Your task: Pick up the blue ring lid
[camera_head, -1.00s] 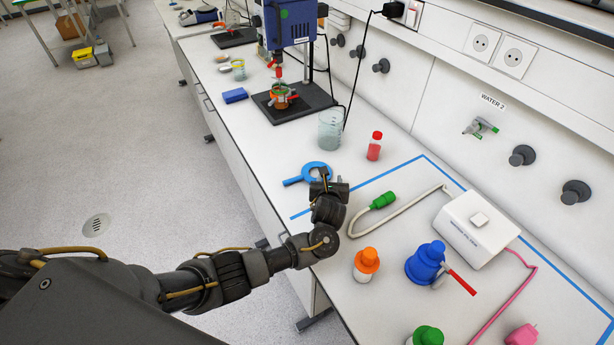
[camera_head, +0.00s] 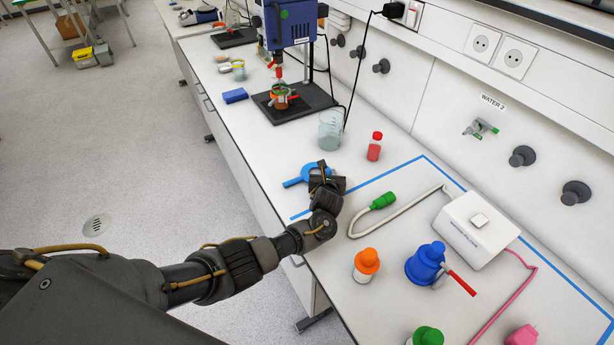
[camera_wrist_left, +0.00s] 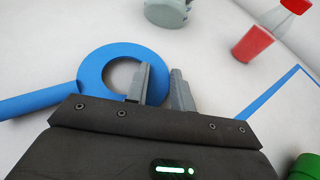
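The blue ring lid (camera_head: 293,182) lies flat on the white bench, with its handle pointing left. In the head view, my left gripper (camera_head: 322,172) covers part of the ring. The left wrist view shows the ring (camera_wrist_left: 92,72) and its handle clearly. There, my left gripper (camera_wrist_left: 160,80) has its fingers apart at the ring's right rim, one finger over the hole side and the other just outside the rim. Blue rim shows between them. I cannot tell whether they touch it. My right gripper is not in view.
A red-capped bottle (camera_head: 374,147) and a glass beaker (camera_head: 330,130) stand beyond the ring. Free bench lies left of the beaker.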

